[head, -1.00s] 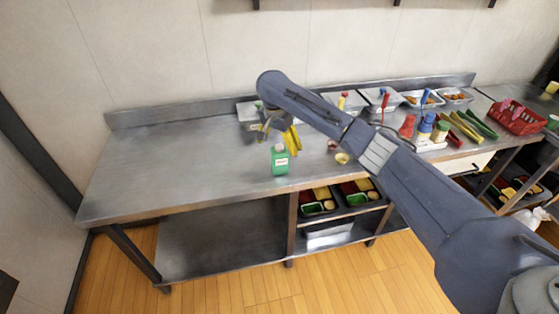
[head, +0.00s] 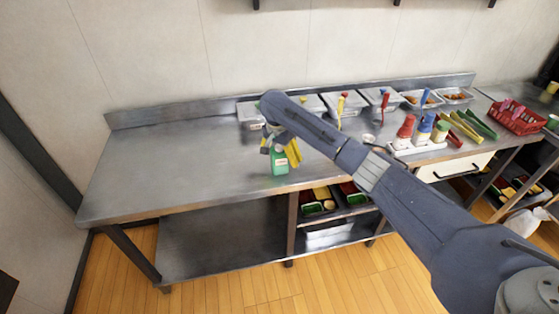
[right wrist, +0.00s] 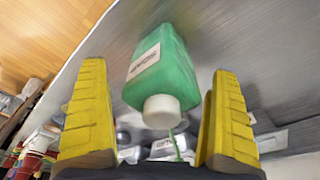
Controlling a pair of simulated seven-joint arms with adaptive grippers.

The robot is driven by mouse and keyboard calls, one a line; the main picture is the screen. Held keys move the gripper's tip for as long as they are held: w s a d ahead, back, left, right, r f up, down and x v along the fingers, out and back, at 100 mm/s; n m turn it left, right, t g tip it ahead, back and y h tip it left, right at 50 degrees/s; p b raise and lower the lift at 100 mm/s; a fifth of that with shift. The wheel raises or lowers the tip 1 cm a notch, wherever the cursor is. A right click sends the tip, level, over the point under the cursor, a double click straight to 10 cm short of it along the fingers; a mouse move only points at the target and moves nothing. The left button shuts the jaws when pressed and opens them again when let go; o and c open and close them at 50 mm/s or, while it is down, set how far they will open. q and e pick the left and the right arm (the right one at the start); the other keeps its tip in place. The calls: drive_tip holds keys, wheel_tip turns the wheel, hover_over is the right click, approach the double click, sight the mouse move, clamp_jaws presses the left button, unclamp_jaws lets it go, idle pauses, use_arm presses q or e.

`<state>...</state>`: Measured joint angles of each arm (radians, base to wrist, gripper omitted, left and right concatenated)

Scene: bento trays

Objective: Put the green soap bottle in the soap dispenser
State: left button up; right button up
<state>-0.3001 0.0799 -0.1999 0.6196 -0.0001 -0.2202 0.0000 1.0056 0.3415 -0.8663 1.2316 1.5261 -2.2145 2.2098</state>
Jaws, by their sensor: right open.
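The green soap bottle (head: 279,164) stands upright on the metal counter, with a white label. In the right wrist view the bottle (right wrist: 178,70) has its white cap toward me. My right gripper (head: 281,147) is at the bottle's upper part in the head view and hides its cap. In the right wrist view its two yellow fingers are wide apart on either side of the bottle, with gaps. A grey container with a pale label (head: 255,125) stands behind at the counter's back; I cannot tell surely whether it is the soap dispenser. My left gripper is out of view.
Metal trays (head: 345,103) line the counter's back. Red, blue and pale bottles stand in a white holder (head: 416,148) to the right, near a red basket (head: 515,121). The counter's left half (head: 160,165) is clear. My right arm crosses the counter's right side.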

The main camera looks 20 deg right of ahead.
drive_tip(key=c, duration=1.9)
drive_tip(key=shift+r, duration=0.15)
wheel_tip(320, 180, up, 19)
drive_tip(key=s+a+f+n, duration=0.2)
drive_tip(key=s+a+n, duration=0.4)
drive_tip(key=s, duration=0.4)
drive_tip(key=s+d+f+n, duration=0.1)
drive_tip(key=s+f, duration=0.1)
drive_tip(key=s, duration=0.3)
drive_tip(key=s+d+f+n+y, duration=0.1)
drive_tip(key=s+d+f, duration=0.1)
drive_tip(key=s, duration=0.4)
drive_tip(key=s+d+f+n, duration=0.1)
drive_tip(key=s+d+f, duration=0.1)
drive_tip(key=s+f, duration=0.2)
drive_tip(key=shift+s+n+t, duration=0.3)
drive_tip(key=shift+s, duration=0.85)
